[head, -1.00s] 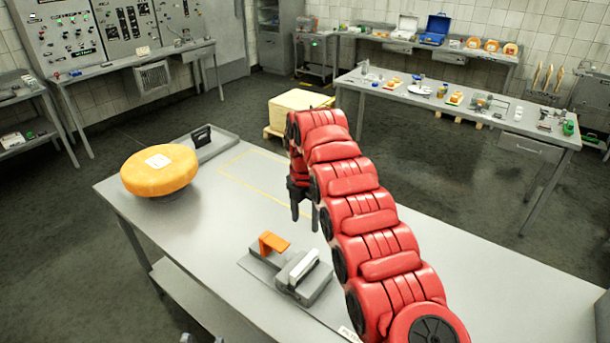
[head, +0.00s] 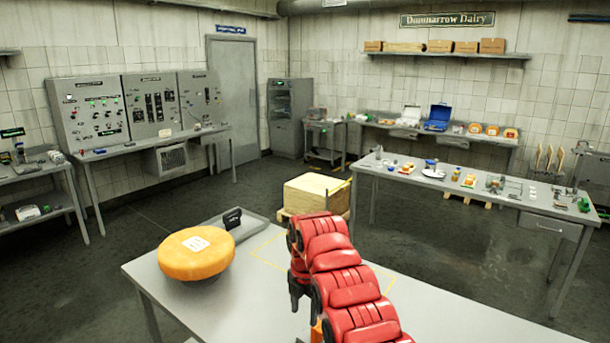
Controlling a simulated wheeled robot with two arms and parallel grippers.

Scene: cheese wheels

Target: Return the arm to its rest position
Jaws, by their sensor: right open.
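My right arm comes in red from the bottom right of the head view, over the near metal table (head: 450,318). My right gripper (head: 301,299) hangs down from the arm's far end, open, with dark fingers partly hidden at the arm's left side. It is apart from the orange cheese wheel (head: 190,262), which sits to its left with a white label on top. My left gripper is not in view.
A grey tray (head: 256,217) with a black object stands behind the cheese wheel. A yellow outline marks the tabletop around the arm. An orange piece (head: 317,331) shows beside the arm at the bottom edge. A pale block on a pallet (head: 317,195) stands on the floor behind.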

